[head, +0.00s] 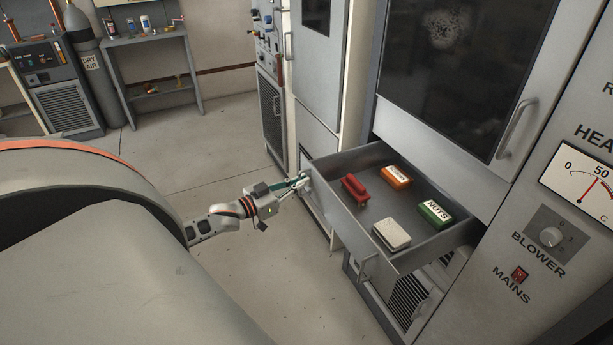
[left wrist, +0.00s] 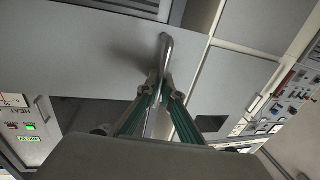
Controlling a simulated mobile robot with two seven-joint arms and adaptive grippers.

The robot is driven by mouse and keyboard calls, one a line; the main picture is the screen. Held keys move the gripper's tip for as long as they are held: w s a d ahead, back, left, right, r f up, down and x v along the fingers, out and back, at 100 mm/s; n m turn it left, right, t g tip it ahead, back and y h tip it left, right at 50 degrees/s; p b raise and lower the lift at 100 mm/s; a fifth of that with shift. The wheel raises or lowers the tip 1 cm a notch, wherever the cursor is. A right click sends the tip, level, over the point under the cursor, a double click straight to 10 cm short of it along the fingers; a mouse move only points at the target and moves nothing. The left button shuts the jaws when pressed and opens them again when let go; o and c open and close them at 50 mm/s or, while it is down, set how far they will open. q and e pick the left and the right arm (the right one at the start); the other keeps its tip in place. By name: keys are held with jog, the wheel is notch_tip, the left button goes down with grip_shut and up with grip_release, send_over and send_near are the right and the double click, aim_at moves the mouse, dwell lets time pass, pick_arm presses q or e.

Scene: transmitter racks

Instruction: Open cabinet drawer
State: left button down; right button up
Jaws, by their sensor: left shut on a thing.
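The grey cabinet drawer (head: 347,215) is pulled well out from under the dark-windowed cabinet (head: 452,75). My left gripper (head: 300,183) is at the far left end of the drawer front, shut on a metal handle. In the left wrist view, the green-lined fingers of my left gripper (left wrist: 160,95) close around the bar handle (left wrist: 166,48) on a plain grey panel. The drawer holds a red object (head: 355,188), an orange box (head: 397,177), a green box marked NUTS (head: 434,213) and a whitish block (head: 391,234). My right gripper is not in view.
A second handle (head: 368,268) shows near the drawer's near corner. A workbench (head: 150,40) and a dry air cylinder (head: 90,70) stand at the back left. The floor left of the drawer is clear.

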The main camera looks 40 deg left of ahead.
pick_arm(q)
jog(key=shift+s+a, duration=0.1)
jog(key=shift+s, duration=0.15)
jog(key=c, duration=2.5)
grip_release()
jog(key=shift+s, duration=0.1)
jog(key=s+a, duration=0.2)
jog(key=s, duration=0.9)
jog(key=shift+s+a, duration=0.15)
jog(key=shift+s, duration=0.15)
jog(key=s+d+f+g+y, duration=0.1)
jog(key=s+d+f+g, duration=0.3)
jog(key=d+f, duration=1)
jog(key=s+d+f+m+g, duration=0.1)
jog(key=s+d, duration=0.2)
jog(key=d, duration=0.7)
jog(key=s+d+f+m+g, duration=0.1)
jog(key=s+d, duration=0.3)
jog(key=d, duration=0.6)
jog(key=shift+d+g, duration=0.4)
